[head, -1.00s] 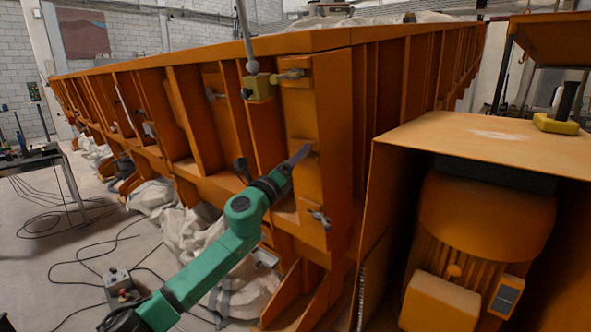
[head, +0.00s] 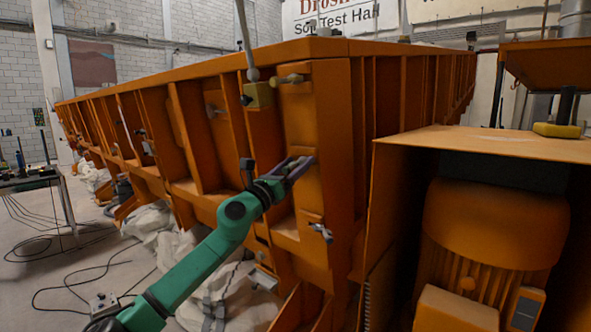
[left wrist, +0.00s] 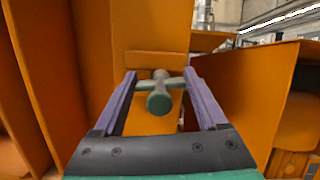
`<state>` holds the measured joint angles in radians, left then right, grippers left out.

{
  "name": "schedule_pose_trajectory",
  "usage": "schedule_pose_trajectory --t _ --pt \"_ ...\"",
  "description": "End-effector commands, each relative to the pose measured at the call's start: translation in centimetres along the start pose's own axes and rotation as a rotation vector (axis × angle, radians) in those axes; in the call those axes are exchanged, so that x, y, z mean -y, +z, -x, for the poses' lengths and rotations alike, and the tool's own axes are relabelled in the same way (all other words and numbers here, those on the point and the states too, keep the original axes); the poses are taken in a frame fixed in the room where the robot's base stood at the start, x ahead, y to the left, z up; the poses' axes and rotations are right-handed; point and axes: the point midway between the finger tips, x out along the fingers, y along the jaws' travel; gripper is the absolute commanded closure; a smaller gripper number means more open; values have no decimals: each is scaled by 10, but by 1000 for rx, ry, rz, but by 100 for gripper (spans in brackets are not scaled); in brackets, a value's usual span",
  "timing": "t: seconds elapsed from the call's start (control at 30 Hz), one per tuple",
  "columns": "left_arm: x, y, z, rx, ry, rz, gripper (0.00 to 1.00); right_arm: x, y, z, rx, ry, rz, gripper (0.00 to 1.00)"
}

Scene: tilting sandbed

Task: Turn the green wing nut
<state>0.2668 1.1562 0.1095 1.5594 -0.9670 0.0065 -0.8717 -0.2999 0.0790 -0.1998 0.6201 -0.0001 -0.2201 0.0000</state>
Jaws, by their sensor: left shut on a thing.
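The green wing nut (left wrist: 160,101) shows in the left wrist view, with its round hub in the middle and its wings reaching sideways. It sits on an orange plate of the sandbed's corner post. My left gripper (left wrist: 160,84) has one purple finger at each end of the wings and is shut on them. In the head view my left gripper (head: 302,164) is at the middle of the corner post, and its fingers largely hide the green nut. My right gripper is in neither view.
A brass-coloured wing nut (head: 290,79) is above on the same post, and a grey one (head: 322,232) below. A yellow block (head: 258,95) with a rod is at upper left. An orange motor housing (head: 490,230) stands close on the right.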

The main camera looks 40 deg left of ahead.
Motion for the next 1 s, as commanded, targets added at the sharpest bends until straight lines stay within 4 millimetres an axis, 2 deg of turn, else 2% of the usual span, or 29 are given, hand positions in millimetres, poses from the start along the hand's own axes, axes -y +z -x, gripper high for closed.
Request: schedule_pose_trajectory --t 0.33,0.37,0.4,0.43,0.77,1.0 --pt "0 0 0 0 0 -3 81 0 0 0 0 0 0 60" --pt "0 0 0 -1 0 -3 21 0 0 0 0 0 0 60" --pt "0 0 0 0 0 -3 6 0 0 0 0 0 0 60" --pt "0 0 0 0 0 -3 0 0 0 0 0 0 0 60" --pt "-1 -1 2 0 1 -2 0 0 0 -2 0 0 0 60" --pt "-3 -4 20 -4 4 -3 0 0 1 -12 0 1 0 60"
